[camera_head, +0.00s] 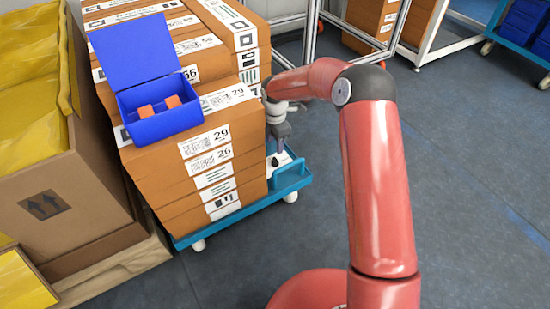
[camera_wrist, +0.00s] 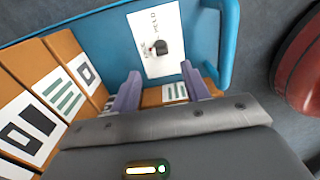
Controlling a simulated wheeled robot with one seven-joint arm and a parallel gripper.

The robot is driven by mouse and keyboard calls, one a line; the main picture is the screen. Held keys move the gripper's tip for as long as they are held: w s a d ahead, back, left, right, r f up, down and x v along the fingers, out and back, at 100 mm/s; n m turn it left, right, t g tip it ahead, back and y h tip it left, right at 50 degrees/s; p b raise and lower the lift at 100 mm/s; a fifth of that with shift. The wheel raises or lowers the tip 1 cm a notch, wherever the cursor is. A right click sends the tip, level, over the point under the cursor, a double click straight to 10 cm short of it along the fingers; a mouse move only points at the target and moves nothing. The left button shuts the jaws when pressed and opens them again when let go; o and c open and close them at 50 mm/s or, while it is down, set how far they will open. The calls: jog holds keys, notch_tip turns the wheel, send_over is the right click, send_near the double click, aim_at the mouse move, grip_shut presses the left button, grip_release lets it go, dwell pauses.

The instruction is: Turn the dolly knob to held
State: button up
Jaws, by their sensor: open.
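The dolly knob (camera_wrist: 162,47) is a small dark knob on a white label plate (camera_wrist: 155,65) on the blue dolly (camera_wrist: 100,40). The plate has "HELD" printed beside the knob and a small red mark to its left. My gripper (camera_wrist: 165,82) is open and empty, with its two purple-grey fingers apart. In the wrist view the knob lies beyond the fingertips, between their lines, and I see no contact. In the head view my gripper (camera_head: 276,150) points down above the dolly's corner (camera_head: 290,180), beside the box stack.
Cardboard boxes (camera_head: 215,165) are stacked on the dolly, close to my gripper's left. An open blue case (camera_head: 160,122) with orange items sits on top. A large carton (camera_head: 60,200) with yellow packs stands at left. A metal frame stands behind. The floor at right is clear.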

aim_at(275, 158)
notch_tip(275, 158, down, 7)
jog(key=shift+f+b, duration=0.2)
jog(key=shift+b, duration=0.45)
jog(key=c, duration=1)
